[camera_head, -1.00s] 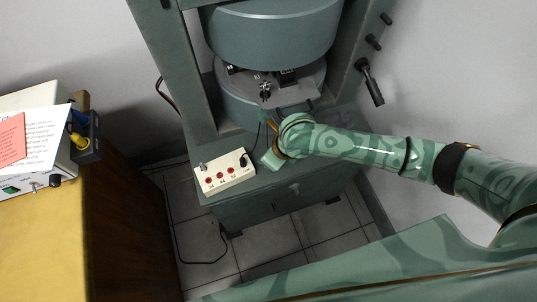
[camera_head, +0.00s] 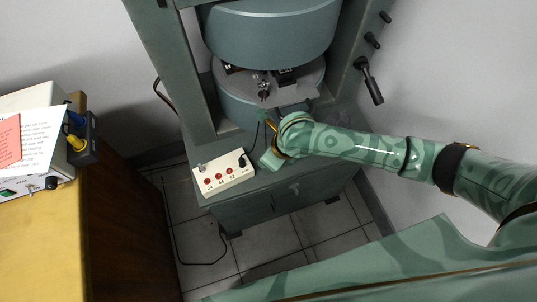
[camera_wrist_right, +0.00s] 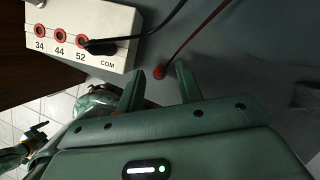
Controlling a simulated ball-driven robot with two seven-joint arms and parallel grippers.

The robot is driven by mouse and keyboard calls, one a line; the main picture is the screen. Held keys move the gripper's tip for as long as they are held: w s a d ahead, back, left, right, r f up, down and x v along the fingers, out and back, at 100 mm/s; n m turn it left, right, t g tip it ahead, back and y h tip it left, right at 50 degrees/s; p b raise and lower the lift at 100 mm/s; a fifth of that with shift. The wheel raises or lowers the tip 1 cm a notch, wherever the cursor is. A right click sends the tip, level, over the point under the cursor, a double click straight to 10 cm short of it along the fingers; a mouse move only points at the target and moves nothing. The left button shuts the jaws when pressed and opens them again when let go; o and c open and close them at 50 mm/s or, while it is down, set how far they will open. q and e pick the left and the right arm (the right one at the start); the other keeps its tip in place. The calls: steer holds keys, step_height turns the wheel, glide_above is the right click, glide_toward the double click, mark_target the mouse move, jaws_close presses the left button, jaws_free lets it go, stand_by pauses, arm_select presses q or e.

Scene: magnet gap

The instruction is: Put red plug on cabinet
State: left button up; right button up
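The red plug (camera_wrist_right: 160,72) is at the end of a red cable in the right wrist view, against the grey cabinet top (camera_wrist_right: 215,75). My right gripper (camera_wrist_right: 160,80) is open, with its fingertips on either side of the plug and a gap to each. I cannot tell whether the plug touches the surface. In the head view the cabinet (camera_head: 285,195) is below the magnet, and my right forearm reaches over it, hiding the plug. In the right wrist view, a dark, jointed part at lower left may be my left gripper; its fingers are unclear.
A white socket box (camera_head: 224,174) sits on the cabinet's left front, with red sockets and a black plug (camera_wrist_right: 100,46) in its COM end. The round magnet (camera_head: 268,35) stands behind. A wooden desk (camera_head: 60,225) with instruments is at left.

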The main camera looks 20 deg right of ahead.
arm_select(q)
steer(key=shift+t, duration=0.4)
steer(key=r+p, duration=0.1)
steer(key=w+r+p, duration=0.1)
steer(key=r+p, duration=0.1)
steer(key=w+r+p, duration=0.1)
steer(key=r+p, duration=0.1)
steer(key=shift+w+r, duration=0.1)
steer(key=shift+w, duration=0.15)
arm_select(e)
steer(key=v, duration=1.1)
